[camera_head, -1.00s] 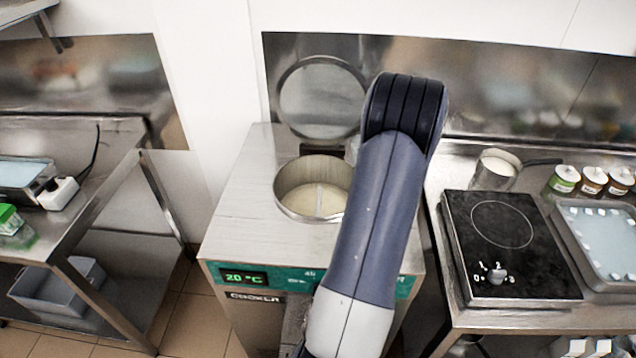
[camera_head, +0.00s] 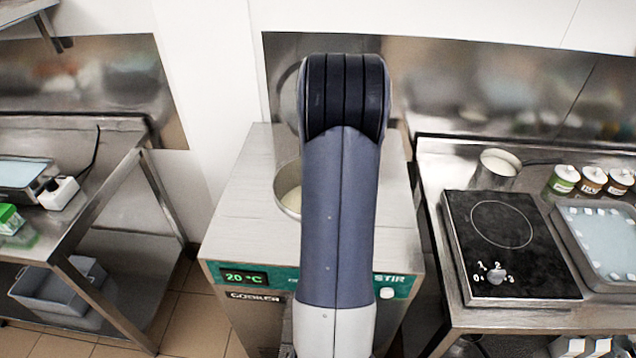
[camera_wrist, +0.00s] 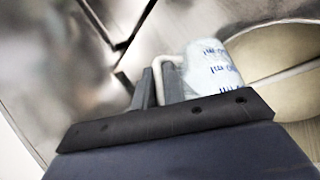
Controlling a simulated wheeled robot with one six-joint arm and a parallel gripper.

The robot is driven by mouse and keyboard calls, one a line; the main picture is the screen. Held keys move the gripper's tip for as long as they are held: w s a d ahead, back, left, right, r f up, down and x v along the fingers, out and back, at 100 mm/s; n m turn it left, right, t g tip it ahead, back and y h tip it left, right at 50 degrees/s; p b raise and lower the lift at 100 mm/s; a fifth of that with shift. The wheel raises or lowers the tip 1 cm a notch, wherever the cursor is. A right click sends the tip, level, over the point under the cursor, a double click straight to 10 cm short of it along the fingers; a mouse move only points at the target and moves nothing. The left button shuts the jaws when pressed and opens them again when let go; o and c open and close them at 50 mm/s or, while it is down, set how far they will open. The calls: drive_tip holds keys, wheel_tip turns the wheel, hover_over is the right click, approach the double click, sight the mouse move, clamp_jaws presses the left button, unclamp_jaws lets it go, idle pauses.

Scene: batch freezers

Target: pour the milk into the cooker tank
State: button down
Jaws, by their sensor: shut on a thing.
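The cooker tank (camera_head: 287,188) is a round steel opening in the top of the cooker. Only its left part shows in the head view, with pale cream liquid inside; my arm covers the rest. In the wrist view, the tank (camera_wrist: 270,35) is at the upper right. My gripper (camera_wrist: 162,80) is shut on the handle of a whitish measuring jug (camera_wrist: 213,68) with blue ml marks. The jug appears in front of the tank's opening in that view. I cannot tell its height above the rim, its tilt or its fill. The head view hides gripper and jug behind my arm.
The cooker (camera_head: 240,235) shows 20 °C and has a STIR button. Its raised round lid is mostly hidden behind my arm. To the right are a black hotplate (camera_head: 520,255), a steel saucepan (camera_head: 495,172), several jars and a tray (camera_head: 605,240). A steel table (camera_head: 75,210) stands left.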

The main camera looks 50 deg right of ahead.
drive_tip(key=shift+w+a+r+g+h, duration=0.3)
drive_tip(key=shift+r+h, duration=0.1)
drive_tip(key=shift+r, duration=0.2)
drive_tip(key=shift+w+a+f+h+b, duration=0.25)
drive_tip(key=shift+h+b, duration=0.15)
drive_tip(key=shift+b, duration=0.3)
drive_tip(key=shift+a+g+b, duration=0.1)
drive_tip(key=shift+g+b, duration=0.2)
drive_tip(key=shift+g, duration=0.1)
drive_tip(key=shift+r, duration=0.1)
drive_tip(key=shift+w+a+n+g+h+b, duration=0.5)
drive_tip(key=shift+h+b, duration=0.4)
drive_tip(key=shift+b, duration=0.65)
drive_tip(key=shift+a, duration=0.1)
drive_tip(key=shift+w+a+f+g+h+b, duration=0.15)
drive_tip(key=shift+w+a+h+b, duration=0.15)
drive_tip(key=shift+w+a+b, duration=0.45)
drive_tip(key=shift+w+a+f+g+h+b, duration=0.15)
drive_tip(key=shift+a+h+b, duration=0.2)
drive_tip(key=shift+b, duration=0.75)
drive_tip(key=shift+w+a, duration=0.1)
drive_tip(key=shift+a, duration=0.05)
drive_tip(key=shift+f+b, duration=0.1)
drive_tip(key=shift+b, duration=0.2)
